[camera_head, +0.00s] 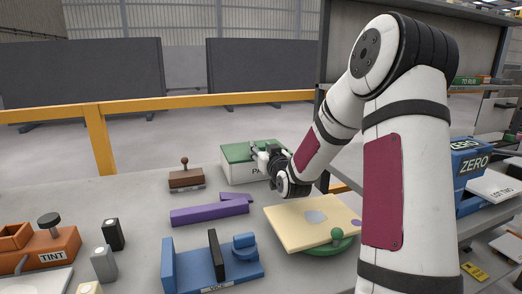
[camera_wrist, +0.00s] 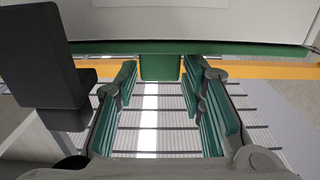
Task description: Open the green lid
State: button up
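The green lid (camera_head: 238,152) lies flat on top of a white box (camera_head: 242,173) at the back of the slab in the head view. The box has partly hidden lettering. In the wrist view the lid's edge (camera_wrist: 230,49) runs across the top, and a green tab (camera_wrist: 160,68) sticks out from it. My gripper (camera_head: 261,151) is at the right side of the box, by the lid's edge. In the wrist view my gripper (camera_wrist: 160,76) is open, with one finger on each side of the tab. Whether the pads touch the tab is unclear.
A brown block with a knob (camera_head: 185,178) and purple pieces (camera_head: 208,210) lie left of and before the box. A cream board (camera_head: 300,232) sits nearer, over a green round piece (camera_head: 330,248). Blue parts (camera_head: 195,272) stand in front. A blue "ZERO" box (camera_head: 470,165) is at right.

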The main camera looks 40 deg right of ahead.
grip_shut()
jog(key=shift+r, duration=0.1)
